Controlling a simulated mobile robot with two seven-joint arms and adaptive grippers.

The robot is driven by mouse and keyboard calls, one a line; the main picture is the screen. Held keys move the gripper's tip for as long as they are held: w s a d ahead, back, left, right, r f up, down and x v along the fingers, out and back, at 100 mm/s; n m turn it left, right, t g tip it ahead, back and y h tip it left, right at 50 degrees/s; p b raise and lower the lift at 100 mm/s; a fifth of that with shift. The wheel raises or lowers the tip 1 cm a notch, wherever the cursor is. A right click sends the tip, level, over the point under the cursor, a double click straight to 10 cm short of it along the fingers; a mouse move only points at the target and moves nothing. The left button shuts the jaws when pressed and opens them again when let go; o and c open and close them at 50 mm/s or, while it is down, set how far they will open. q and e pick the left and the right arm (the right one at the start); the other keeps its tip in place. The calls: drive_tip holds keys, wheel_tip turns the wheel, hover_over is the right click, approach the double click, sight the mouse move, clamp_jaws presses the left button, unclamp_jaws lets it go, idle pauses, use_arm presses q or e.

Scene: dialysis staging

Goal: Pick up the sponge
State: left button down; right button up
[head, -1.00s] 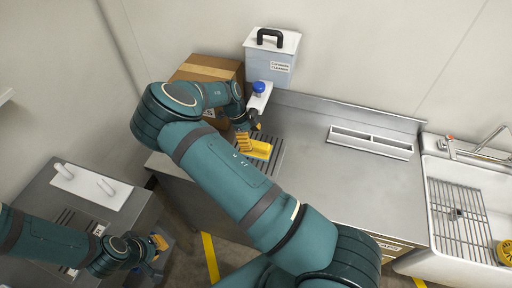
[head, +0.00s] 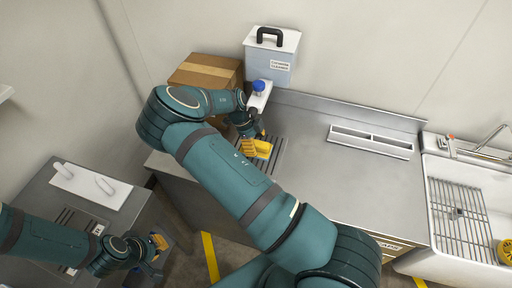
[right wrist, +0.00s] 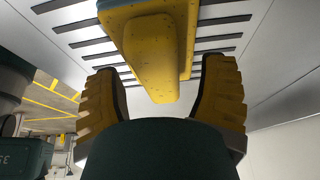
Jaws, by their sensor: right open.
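The yellow sponge (head: 262,149) lies on the dark slots at the left part of the steel counter. In the right wrist view the sponge (right wrist: 152,55) shows as a yellow, pitted block, its near end between the two fingers. My right gripper (head: 251,139) is at the sponge; in the right wrist view my right gripper (right wrist: 168,100) is open, with ridged yellow fingers on either side of the sponge and visible gaps. My left gripper (head: 158,250) is low at left, away from the sponge; its fingers are too small to judge.
A cardboard box (head: 205,72), a grey container with a black handle (head: 271,65) and a blue-capped item (head: 258,87) stand behind the sponge. A slotted rack (head: 370,142) and a sink (head: 465,220) are to the right. The counter's middle (head: 340,185) is clear.

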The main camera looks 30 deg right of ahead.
idle(0.3)
drive_tip(key=c, duration=1)
drive_tip(key=shift+c, duration=0.2)
drive_tip(key=shift+r, duration=0.5)
drive_tip(key=s+a, duration=0.7)
drive_tip(key=a, duration=0.2)
drive_tip(key=s+a, duration=0.4)
drive_tip(key=shift+s+a, duration=0.35)
